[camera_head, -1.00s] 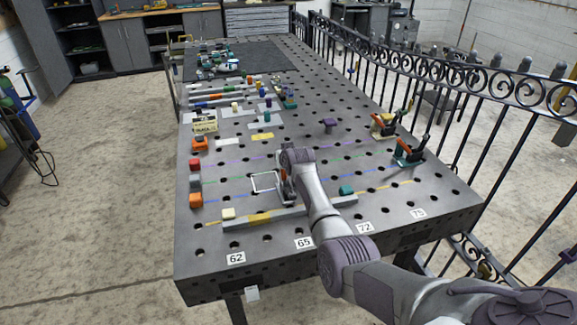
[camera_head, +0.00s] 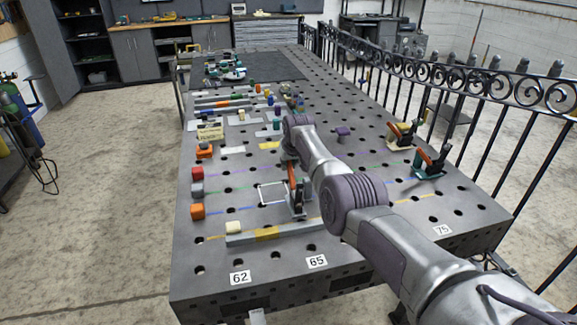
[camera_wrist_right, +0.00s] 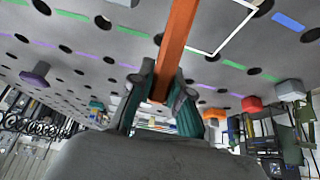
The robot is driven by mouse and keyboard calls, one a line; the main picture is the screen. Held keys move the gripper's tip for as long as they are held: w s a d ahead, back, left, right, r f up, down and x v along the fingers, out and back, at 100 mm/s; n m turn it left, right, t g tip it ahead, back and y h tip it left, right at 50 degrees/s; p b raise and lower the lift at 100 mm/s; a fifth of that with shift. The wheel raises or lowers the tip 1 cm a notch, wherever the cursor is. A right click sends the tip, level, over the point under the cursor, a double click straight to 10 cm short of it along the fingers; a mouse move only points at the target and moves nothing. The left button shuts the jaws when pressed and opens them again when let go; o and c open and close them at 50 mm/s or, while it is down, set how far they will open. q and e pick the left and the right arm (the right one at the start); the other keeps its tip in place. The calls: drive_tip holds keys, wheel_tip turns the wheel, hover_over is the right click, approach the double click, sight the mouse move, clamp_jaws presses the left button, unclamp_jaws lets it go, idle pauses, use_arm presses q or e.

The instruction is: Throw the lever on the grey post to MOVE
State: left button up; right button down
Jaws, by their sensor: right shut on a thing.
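The orange lever (camera_head: 292,178) stands roughly upright on a small grey post (camera_head: 299,207) near the front middle of the table, right of a white square outline (camera_head: 262,196). My right gripper (camera_wrist_right: 162,88) is shut with its green-padded fingers on either side of the lever, which shows in the wrist view as a long orange bar (camera_wrist_right: 178,35). In the head view my right arm comes from the lower right and its wrist hides the fingers and the lever's upper end. No MOVE marking is legible. My left gripper is not in view.
A long grey bar with a yellow section (camera_head: 267,233) lies in front of the post. Red (camera_head: 198,173) and orange (camera_head: 197,211) blocks line the left edge. Two orange-handled clamps (camera_head: 403,133) stand at the right. A black railing (camera_head: 470,90) runs beyond the table's right side.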

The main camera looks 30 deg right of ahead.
sight(294, 184)
drive_tip(key=shift+f, duration=0.1)
drive_tip(key=c, duration=1.1)
unclamp_jaws()
drive_tip(key=shift+v, duration=0.9)
drive_tip(key=v, duration=1)
drive_tip(key=shift+s, duration=0.15)
